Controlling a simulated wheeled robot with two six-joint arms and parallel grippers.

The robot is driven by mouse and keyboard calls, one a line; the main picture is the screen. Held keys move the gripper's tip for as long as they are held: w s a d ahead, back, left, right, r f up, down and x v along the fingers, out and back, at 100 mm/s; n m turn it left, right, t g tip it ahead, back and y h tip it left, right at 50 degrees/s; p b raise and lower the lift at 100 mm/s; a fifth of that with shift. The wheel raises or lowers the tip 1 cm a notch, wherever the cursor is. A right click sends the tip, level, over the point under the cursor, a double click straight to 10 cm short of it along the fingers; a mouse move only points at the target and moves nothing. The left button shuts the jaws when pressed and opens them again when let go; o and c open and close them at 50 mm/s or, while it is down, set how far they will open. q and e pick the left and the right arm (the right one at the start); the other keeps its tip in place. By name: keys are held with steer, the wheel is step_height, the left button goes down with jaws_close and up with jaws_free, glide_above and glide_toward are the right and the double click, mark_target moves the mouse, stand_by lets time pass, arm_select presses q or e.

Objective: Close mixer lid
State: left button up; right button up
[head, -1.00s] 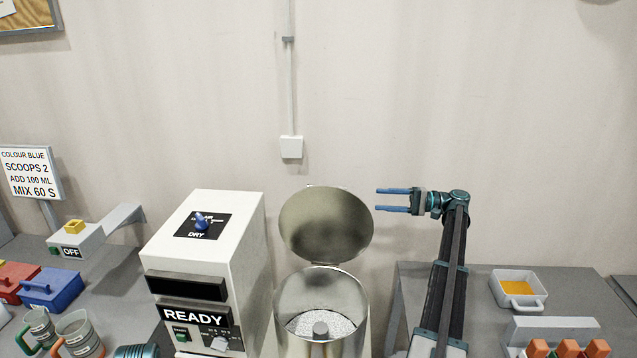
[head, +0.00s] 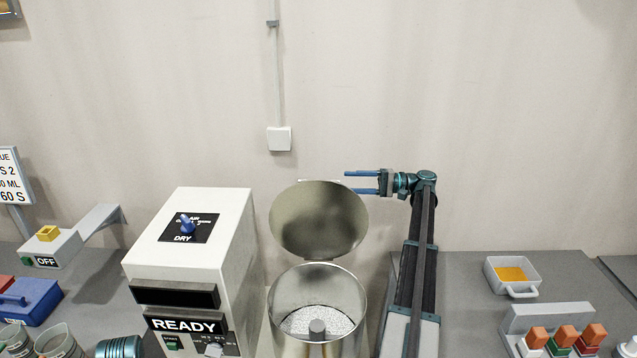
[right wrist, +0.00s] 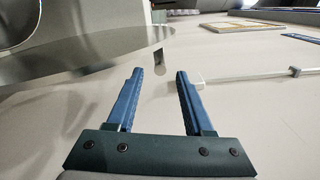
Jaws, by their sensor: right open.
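The mixer lid (head: 318,220) is a round metal disc, standing open and tilted up behind the mixer bowl (head: 318,285). The metal bowl holds pale granules around a grey central hub. My right gripper (head: 347,181) is open and empty, its blue fingers pointing left at the upper right edge of the lid. In the right wrist view the gripper (right wrist: 158,75) is open, with the lid (right wrist: 100,50) at upper left, close to the left finger; I cannot tell whether they touch.
A white control box (head: 190,260) reading READY stands left of the bowl. A tray with orange contents (head: 511,275) and a rack of coloured blocks (head: 560,325) are on the right table. A blue lidded box (head: 32,300) is at far left. The wall is close behind the lid.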

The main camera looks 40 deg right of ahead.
mark_target(319, 182)
steer(key=x, duration=1)
steer(key=shift+w+a, duration=0.2)
jaws_close()
stand_by(1.1)
